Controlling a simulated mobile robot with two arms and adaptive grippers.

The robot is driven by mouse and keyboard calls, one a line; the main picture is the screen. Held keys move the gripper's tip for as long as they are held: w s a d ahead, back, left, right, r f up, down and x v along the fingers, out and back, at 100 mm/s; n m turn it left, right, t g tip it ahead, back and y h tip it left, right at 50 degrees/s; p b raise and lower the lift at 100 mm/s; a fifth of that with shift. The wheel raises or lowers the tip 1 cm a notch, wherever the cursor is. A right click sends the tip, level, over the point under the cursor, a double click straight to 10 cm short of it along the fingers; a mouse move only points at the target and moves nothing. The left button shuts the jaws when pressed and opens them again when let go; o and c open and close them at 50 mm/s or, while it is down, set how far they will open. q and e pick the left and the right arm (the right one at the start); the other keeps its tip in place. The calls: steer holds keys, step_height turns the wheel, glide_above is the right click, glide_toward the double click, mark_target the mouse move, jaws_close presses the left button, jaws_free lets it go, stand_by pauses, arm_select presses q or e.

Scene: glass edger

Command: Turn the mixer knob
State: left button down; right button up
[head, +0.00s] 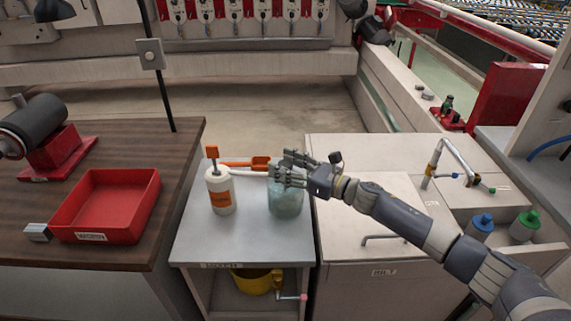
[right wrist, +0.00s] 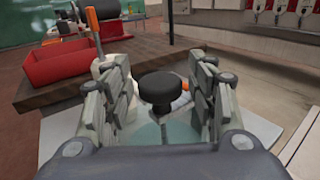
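A round black knob (right wrist: 160,92), which looks like the mixer knob, stands on a short stem between the fingers of my right gripper (right wrist: 158,80) in the right wrist view. Below it is a pale, translucent jar (head: 286,203), on the grey side table in the head view. There my right gripper (head: 287,172) is over the jar's top and its fingers hide the knob. The fingers are open on both sides of the knob, with gaps visible in the wrist view. My left gripper is not in view.
A white bottle with an orange label (head: 221,192) stands left of the jar. An orange-handled tool (head: 245,163) lies behind them. A red tray (head: 108,207) is on the wooden bench at left. A sink unit with a tap (head: 436,165) is at right.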

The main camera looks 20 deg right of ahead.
steer(key=c, duration=0.9)
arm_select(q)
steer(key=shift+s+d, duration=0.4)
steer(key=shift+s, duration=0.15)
arm_select(e)
steer(key=shift+c, duration=0.2)
steer(key=shift+m+h, duration=0.3)
